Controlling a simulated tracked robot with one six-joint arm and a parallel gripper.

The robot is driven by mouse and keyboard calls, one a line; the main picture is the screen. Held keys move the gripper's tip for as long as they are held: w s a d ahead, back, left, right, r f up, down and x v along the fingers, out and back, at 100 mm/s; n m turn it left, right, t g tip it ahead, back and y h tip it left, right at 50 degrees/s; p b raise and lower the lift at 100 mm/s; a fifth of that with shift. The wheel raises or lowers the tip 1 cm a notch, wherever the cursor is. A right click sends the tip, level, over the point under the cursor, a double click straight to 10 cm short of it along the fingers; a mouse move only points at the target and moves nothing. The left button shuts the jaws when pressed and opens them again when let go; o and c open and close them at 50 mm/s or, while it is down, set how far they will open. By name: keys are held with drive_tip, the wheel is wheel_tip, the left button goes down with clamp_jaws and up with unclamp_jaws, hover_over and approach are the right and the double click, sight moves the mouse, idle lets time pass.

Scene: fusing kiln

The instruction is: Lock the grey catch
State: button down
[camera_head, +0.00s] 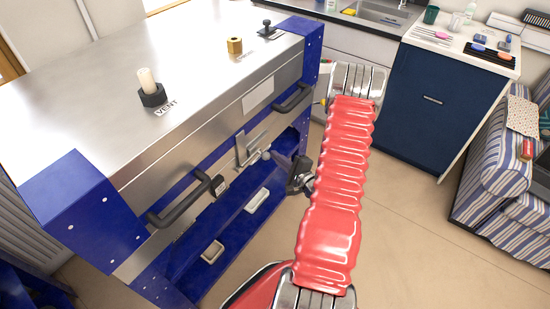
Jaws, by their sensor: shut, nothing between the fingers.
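The grey catch (246,149) is on the front of the steel and blue kiln (150,145), between two dark bar handles. It has an upright grey plate and a lever with a round knob (266,155) at its right end. My gripper (296,186) is the dark part showing at the left edge of my red-sleeved arm, to the right of the catch and a little below it. It is shut and empty, and appears apart from the catch. My arm hides part of the gripper.
Dark bar handles (186,200) (293,98) stick out on both sides of the catch. A blue ledge below carries two pale pulls (257,200) (212,252). A blue cabinet (440,110) and striped sofa (500,180) stand right. The floor between is clear.

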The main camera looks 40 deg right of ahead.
drive_tip(key=d+f+v, duration=0.1)
drive_tip(key=v, duration=0.8)
drive_tip(key=shift+s+d+r, duration=0.2)
drive_tip(key=shift+s+d, duration=0.05)
drive_tip(key=shift+s, duration=0.2)
idle(0.5)
